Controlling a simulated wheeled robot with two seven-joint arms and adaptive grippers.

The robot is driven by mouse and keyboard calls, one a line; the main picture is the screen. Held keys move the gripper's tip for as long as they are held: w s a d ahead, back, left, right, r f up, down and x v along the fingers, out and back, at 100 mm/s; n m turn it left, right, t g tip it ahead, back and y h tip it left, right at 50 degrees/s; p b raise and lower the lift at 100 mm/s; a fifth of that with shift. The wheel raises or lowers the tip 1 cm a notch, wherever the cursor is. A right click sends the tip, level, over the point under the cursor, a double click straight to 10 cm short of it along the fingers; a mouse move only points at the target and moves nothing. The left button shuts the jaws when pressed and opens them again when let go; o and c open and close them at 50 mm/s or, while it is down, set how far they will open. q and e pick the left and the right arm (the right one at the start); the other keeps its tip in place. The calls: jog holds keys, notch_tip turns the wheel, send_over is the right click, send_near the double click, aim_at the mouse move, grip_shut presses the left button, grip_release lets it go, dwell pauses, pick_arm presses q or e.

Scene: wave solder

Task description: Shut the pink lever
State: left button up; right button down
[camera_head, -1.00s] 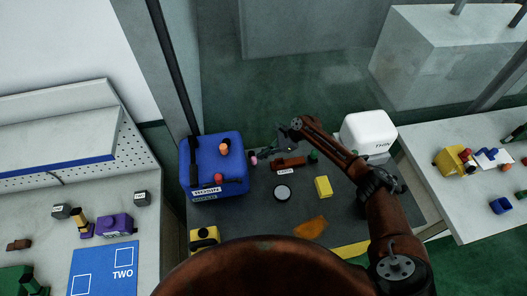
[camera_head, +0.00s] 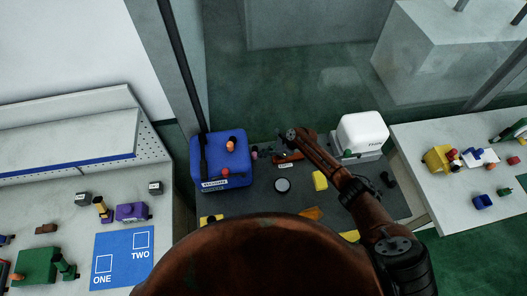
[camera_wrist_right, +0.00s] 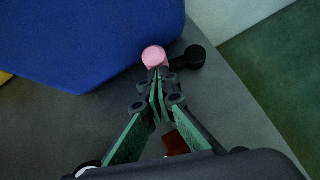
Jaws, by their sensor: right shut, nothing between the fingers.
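The pink lever shows as a round pink knob (camera_wrist_right: 154,56) in the right wrist view, close to the edge of a blue box. A black rounded piece (camera_wrist_right: 195,56) is just to its right. In the head view the pink knob (camera_head: 253,153) is small, at the right side of the blue box (camera_head: 215,165). My right gripper (camera_wrist_right: 155,76) is shut and empty, its fingertips right at the near side of the knob. Whether they touch it I cannot tell. In the head view this gripper is small and dark. My left gripper is not in view.
A red-brown part (camera_head: 290,157), a round dish (camera_head: 282,185) and a yellow block (camera_head: 320,180) are on the dark table right of the box. A white machine (camera_head: 362,135) stands at the back right. A dark post rises by the blue box.

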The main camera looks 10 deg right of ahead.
jog(key=shift+d, duration=0.1)
dwell(0.3)
jog(key=shift+s+d, duration=0.1)
jog(key=shift+d, duration=0.25)
jog(key=d, duration=0.2)
jog(key=shift+s+d+p, duration=0.35)
jog(key=shift+p, duration=0.05)
jog(key=v, duration=1)
jog(key=shift+d, duration=0.2)
jog(key=shift+w, duration=0.1)
